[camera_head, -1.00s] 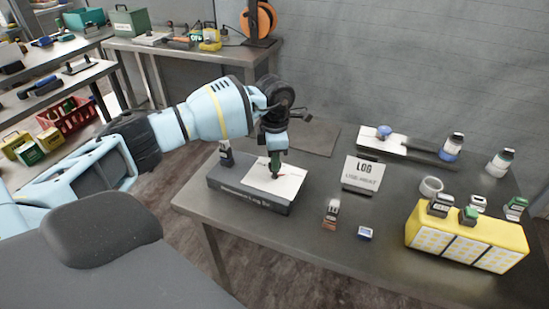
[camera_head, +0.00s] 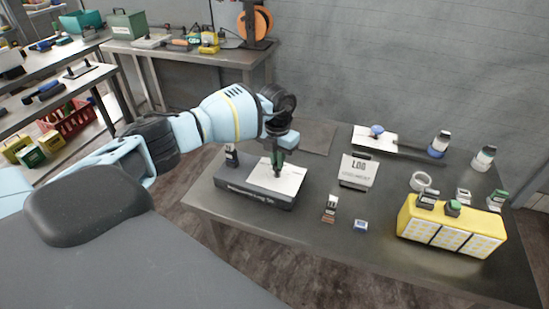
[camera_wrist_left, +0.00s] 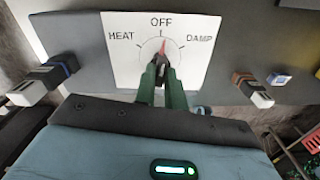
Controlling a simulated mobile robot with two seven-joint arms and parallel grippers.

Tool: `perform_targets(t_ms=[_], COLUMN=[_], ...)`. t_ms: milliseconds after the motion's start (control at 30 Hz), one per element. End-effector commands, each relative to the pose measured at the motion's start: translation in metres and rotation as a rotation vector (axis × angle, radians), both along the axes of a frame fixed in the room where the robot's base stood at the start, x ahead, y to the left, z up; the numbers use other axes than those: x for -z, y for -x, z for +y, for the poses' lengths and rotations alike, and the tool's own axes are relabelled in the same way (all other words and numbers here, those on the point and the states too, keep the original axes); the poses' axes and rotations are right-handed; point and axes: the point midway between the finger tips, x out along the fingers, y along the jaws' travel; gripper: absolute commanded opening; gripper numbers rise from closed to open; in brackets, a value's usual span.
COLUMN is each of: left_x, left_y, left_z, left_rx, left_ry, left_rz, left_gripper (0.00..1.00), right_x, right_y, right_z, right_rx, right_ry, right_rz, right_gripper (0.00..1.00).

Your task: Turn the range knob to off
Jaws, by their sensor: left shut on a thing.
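The range knob (camera_wrist_left: 161,56) sits on a white dial plate (camera_wrist_left: 120,72) marked HEAT at left, OFF at top and DAMP at right. Its red pointer tip points up at the OFF mark, leaning very slightly toward DAMP. My left gripper (camera_wrist_left: 163,78) has its green fingers shut on the knob, hiding most of it. In the head view, the left gripper (camera_head: 277,168) points down at the white plate on a dark grey control box (camera_head: 262,199) on the table. The knob itself is barely visible there. My right gripper is not in view.
On the metal table (camera_head: 300,235) stand a LOG board (camera_head: 358,171), a yellow rack (camera_head: 452,228), several small bottles, a white ring (camera_head: 421,181) and small blocks in front. A dark small item (camera_head: 231,155) stands at the box's back left. The front middle is fairly clear.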

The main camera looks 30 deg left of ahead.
Motion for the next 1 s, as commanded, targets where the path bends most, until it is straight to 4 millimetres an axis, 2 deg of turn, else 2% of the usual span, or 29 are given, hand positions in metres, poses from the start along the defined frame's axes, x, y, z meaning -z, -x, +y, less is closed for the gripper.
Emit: perform_targets(t_ms=[33,333,933,967,1000], left_x=[-0.0045,-0.0025,-0.0007,-0.0007,-0.0007], left_y=[-0.0009,-0.0006,-0.0004,-0.0004,-0.0004], left_z=[0.0001,-0.0002,0.0000,0.0000,0.0000], left_rx=[-0.031,-0.162,-0.198,-0.198,-0.198], left_ry=[0.000,0.000,0.001,0.001,0.001], left_rz=[-0.006,-0.003,-0.001,-0.001,-0.001], left_gripper=[0.00,0.00,0.00,0.14,0.19], right_x=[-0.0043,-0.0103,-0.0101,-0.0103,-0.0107], right_y=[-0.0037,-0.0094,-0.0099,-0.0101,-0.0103], right_z=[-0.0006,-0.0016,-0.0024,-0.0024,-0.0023], right_rx=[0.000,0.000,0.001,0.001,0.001], right_ry=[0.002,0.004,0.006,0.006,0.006], right_rz=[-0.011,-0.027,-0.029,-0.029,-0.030], right_gripper=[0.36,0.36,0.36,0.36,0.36])
